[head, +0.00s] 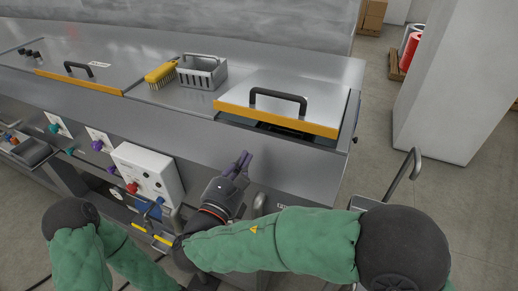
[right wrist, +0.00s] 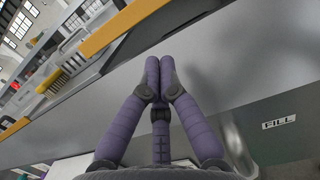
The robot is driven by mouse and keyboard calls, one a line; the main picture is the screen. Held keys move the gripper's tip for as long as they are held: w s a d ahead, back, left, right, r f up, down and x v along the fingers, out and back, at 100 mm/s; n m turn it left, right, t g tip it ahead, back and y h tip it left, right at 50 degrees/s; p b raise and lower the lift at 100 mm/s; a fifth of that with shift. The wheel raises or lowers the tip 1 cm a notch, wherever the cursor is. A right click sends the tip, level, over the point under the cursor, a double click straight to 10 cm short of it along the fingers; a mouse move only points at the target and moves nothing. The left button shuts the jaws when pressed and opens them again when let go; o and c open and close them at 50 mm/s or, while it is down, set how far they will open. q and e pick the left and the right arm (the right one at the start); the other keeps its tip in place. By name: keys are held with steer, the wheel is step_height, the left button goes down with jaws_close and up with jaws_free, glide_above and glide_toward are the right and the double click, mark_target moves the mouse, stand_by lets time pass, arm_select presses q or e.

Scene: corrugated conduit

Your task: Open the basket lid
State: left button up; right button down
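Two flat steel lids with yellow front edges and black bar handles lie on the long steel bench; I cannot tell from their looks which is the basket lid. The right lid (head: 312,88) is nearer my right arm, with a dark gap under its front edge. The left lid (head: 105,68) lies flat farther left. My right gripper (head: 241,163) has purple fingers and is in front of the bench's front panel, below the right lid and apart from its handle (head: 278,94). Its fingertips meet in the right wrist view (right wrist: 160,72), with nothing between them.
A yellow brush (head: 160,75) and a slotted steel caddy (head: 203,72) stand between the lids. A white control box (head: 147,173) with knobs juts from the front. A pale pillar (head: 455,80) stands right of the bench. Floor is clear between them.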

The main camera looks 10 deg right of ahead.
steer(key=x, duration=0.9)
steer(key=shift+w+d, duration=0.2)
steer(key=shift+w, duration=0.05)
steer(key=shift+r, duration=0.15)
